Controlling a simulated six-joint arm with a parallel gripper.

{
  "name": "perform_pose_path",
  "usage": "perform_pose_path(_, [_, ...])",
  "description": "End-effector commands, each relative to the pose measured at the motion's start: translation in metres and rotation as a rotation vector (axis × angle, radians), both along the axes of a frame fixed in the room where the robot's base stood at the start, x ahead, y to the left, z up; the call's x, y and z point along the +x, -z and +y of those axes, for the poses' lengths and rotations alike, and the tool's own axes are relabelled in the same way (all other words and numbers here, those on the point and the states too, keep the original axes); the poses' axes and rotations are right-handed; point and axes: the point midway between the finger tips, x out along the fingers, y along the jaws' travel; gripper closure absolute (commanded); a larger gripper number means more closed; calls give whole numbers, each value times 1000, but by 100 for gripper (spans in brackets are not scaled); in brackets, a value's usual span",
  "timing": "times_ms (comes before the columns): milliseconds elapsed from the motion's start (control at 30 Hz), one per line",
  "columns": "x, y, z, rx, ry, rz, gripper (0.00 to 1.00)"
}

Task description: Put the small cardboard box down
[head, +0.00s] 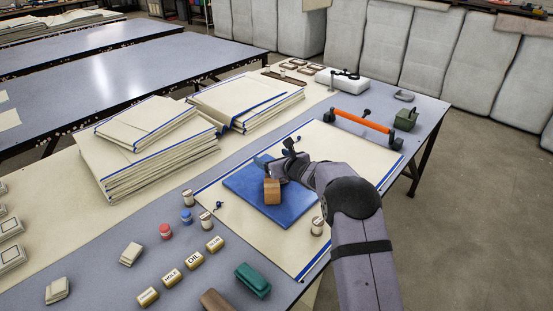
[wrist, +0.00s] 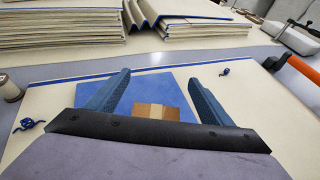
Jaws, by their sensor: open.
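The small cardboard box (head: 272,191) is brown and stands on a folded blue cloth (head: 247,207). In the wrist view the box (wrist: 157,111) shows between the two blue fingers, with its lower part hidden by the gripper body. My gripper (head: 273,166) is open, with a visible gap between each finger and the box. In the wrist view the fingers of my gripper (wrist: 158,92) reach forward over the blue cloth (wrist: 152,83) on either side of the box.
The blue cloth lies on a cream sheet (head: 320,150) with blue edges. Stacks of folded cream cloth (head: 150,150) stand behind left. Small jars and spools (head: 188,217) stand to the left. An orange bar (head: 362,121) and a green weight (head: 406,119) lie at the far right.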

Motion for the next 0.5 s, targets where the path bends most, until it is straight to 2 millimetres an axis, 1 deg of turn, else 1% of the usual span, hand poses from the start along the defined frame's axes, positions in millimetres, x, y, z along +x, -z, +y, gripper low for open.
perform_pose_path(167, [0,-7,0,0,0,0,25])
perform_pose_path(300, [0,-17,0,1,0,0,25])
perform_pose_path(333, [-1,-16,-1,0,1,0,25])
perform_pose_path(367, [-5,-14,-3,0,1,0,25])
perform_pose_path(500, [-21,-20,-10,1,2,-2,25])
